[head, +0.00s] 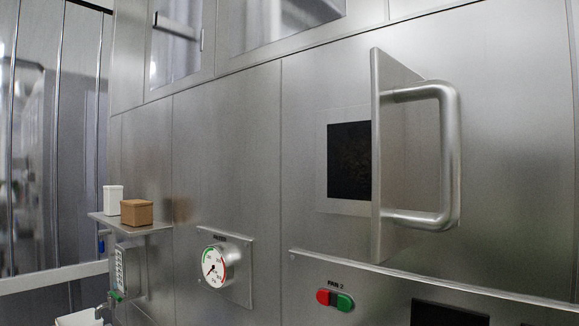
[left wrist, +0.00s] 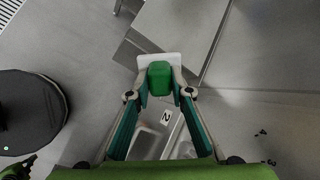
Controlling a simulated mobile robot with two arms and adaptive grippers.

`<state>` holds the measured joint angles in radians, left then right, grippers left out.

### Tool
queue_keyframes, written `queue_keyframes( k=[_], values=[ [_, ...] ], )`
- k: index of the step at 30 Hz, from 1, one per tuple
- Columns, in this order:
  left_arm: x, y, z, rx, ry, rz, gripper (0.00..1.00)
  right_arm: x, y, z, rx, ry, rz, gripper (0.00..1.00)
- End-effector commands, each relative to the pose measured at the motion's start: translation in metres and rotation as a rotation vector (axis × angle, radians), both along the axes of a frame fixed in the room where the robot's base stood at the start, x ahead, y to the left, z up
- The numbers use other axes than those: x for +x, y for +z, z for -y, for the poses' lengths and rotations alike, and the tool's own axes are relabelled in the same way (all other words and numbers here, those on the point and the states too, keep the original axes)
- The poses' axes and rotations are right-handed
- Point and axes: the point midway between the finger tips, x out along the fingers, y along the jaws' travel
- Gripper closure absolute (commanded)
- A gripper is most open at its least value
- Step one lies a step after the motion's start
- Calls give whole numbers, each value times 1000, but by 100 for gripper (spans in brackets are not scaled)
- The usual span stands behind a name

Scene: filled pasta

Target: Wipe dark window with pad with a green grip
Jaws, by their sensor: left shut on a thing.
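The dark window (head: 348,155) is a black square in a pale metal frame on the steel wall in the head view. Its surface looks dull and brownish in places. An open steel door (head: 400,150) with a large handle (head: 452,155) stands out from the wall and hides the window's right side. In the left wrist view, my left gripper (left wrist: 160,86) is shut on the green grip (left wrist: 160,72) of a white pad (left wrist: 175,59). The pad is well away from the window, which this view does not show. My right gripper is in neither view.
Left of the window, a dial gauge (head: 213,268) sticks out. A small shelf (head: 150,229) carries a white canister (head: 113,199) and a brown box (head: 137,212). A ledge (head: 430,280) and red and green buttons (head: 335,299) are below. A round black object (left wrist: 28,112) lies left in the wrist view.

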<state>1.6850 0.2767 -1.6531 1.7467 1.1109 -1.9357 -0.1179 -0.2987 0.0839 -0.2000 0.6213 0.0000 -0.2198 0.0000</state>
Motion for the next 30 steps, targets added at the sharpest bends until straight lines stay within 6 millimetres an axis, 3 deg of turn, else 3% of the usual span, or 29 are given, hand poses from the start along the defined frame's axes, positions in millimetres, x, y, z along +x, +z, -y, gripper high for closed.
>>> queue_keyframes(
  k=[14, 23, 27, 30],
  values=[
    [31, 102, 22, 121, -557, 230, 97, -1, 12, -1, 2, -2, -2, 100],
    [49, 251, 40, 147, -1065, 589, 97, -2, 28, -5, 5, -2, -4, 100],
    [43, 333, 54, 114, -1232, 756, 97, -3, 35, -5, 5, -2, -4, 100],
    [34, 382, 62, 98, -1293, 844, 97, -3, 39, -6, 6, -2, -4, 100]
  ],
)
